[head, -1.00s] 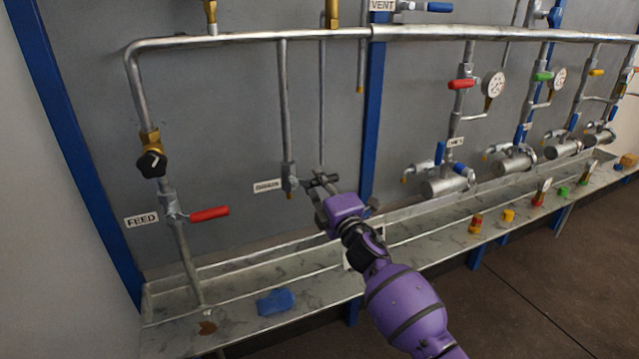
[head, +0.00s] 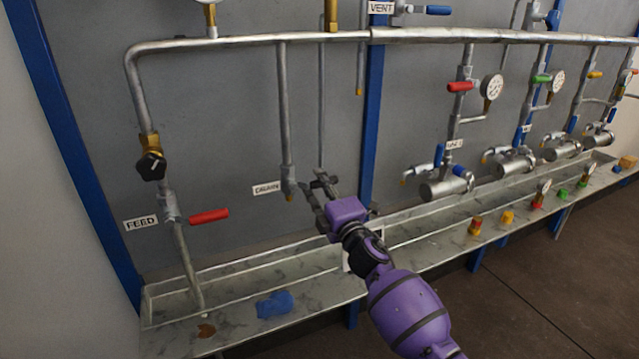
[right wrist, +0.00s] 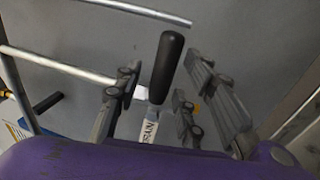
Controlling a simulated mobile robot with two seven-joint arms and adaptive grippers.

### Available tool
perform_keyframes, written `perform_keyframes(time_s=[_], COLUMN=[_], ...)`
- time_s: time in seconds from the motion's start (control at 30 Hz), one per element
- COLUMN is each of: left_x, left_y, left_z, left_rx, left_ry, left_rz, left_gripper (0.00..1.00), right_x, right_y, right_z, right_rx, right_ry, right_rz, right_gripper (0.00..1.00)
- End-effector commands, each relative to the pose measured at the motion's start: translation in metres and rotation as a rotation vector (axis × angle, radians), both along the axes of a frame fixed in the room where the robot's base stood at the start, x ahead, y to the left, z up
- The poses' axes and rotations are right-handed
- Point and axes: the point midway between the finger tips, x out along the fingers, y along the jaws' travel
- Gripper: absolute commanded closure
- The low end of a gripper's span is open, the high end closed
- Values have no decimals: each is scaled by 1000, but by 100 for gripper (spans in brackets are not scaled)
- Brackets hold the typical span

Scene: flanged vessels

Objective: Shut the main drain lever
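The drain valve (head: 289,184) sits at the lower end of a thin vertical pipe, beside its DRAIN label (head: 266,189). Its black lever grip (right wrist: 168,62) shows clearly in the right wrist view, between the spread fingers of my right gripper (right wrist: 160,90), with a gap on each side. The fingers largely hide the lever there. My left gripper is out of view.
The FEED valve with its red lever (head: 209,215) is at the left, below a black knob (head: 151,166). A blue cloth (head: 274,304) lies on the trough ledge (head: 320,288). Several vessels with gauges and coloured levers stand at the right. A blue post (head: 373,120) rises behind the gripper.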

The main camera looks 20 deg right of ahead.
Motion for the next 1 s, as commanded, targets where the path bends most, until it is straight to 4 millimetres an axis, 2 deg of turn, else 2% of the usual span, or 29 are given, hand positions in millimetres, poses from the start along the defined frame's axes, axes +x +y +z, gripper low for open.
perform_keyframes(time_s=[0.3, 0.5, 0.7, 1.0], left_x=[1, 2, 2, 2], left_y=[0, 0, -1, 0], left_z=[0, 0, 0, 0], left_rx=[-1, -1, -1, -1], left_ry=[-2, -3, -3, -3], left_rz=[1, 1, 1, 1], left_gripper=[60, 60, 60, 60], right_x=[-64, -97, -109, -109], right_y=[-3, -4, -4, -4], right_z=[-14, -19, -20, -20], right_rx=[0, 0, 0, 0], right_ry=[2, 0, -2, -2], right_rz=[0, 0, 0, 0], right_gripper=[63, 63, 63, 63])
